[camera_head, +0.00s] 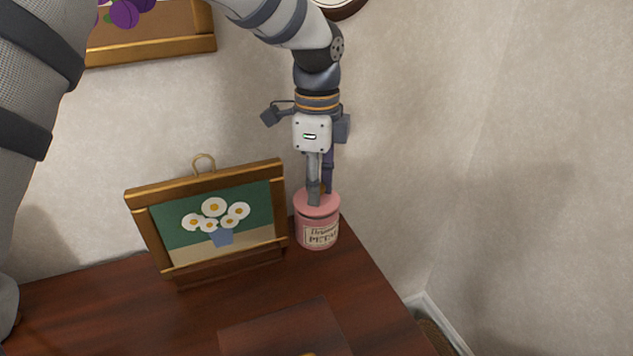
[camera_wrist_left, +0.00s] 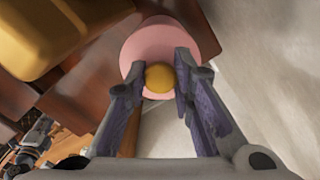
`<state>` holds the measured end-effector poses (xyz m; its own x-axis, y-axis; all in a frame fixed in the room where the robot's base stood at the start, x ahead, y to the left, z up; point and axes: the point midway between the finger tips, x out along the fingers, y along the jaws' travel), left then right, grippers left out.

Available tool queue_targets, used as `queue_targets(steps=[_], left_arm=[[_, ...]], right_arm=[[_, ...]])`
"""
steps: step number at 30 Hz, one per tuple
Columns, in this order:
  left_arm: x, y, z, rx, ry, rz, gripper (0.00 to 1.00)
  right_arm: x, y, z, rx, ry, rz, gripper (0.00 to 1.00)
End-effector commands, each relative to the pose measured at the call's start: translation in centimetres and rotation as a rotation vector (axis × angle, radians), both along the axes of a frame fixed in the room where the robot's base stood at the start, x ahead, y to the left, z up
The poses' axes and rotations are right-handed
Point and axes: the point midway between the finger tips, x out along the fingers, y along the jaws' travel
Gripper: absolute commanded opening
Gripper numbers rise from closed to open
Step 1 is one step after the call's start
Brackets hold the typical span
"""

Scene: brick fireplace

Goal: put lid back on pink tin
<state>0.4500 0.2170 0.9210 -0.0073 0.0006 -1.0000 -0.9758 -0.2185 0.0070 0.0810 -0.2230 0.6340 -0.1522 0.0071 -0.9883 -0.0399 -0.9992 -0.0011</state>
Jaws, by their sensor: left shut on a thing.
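The pink tin (camera_head: 318,236) with a cream label stands upright at the back right corner of the dark wooden surface. Its pink lid (camera_head: 318,208) is at the tin's top; I cannot tell whether it is fully seated. In the left wrist view the lid (camera_wrist_left: 150,40) shows as a round pink disc with a yellow knob (camera_wrist_left: 159,78). My left gripper (camera_head: 319,190) points straight down over the tin. Its fingers (camera_wrist_left: 160,80) are shut on the lid's knob. The lid hides the tin's opening. My right gripper is not in view.
A framed daisy picture (camera_head: 222,225) on a stand is close to the left of the tin. The wooden surface (camera_head: 370,300) ends just right of the tin. A reddish-brown flat object (camera_head: 288,330) lies at the front. The wall (camera_head: 400,150) is behind.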

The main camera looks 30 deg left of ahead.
Motion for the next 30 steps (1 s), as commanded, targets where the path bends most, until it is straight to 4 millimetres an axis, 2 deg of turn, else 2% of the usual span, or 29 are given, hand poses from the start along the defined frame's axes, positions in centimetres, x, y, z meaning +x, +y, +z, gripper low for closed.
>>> queue_targets(steps=[29,30], left_arm=[[0.02,-0.01,-0.13,-0.001,-0.002,0.000,0.00],[0.02,-0.01,-0.13,-0.001,-0.002,0.000,0.27]], right_arm=[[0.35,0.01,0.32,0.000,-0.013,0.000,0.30],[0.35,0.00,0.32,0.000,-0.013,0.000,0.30]])
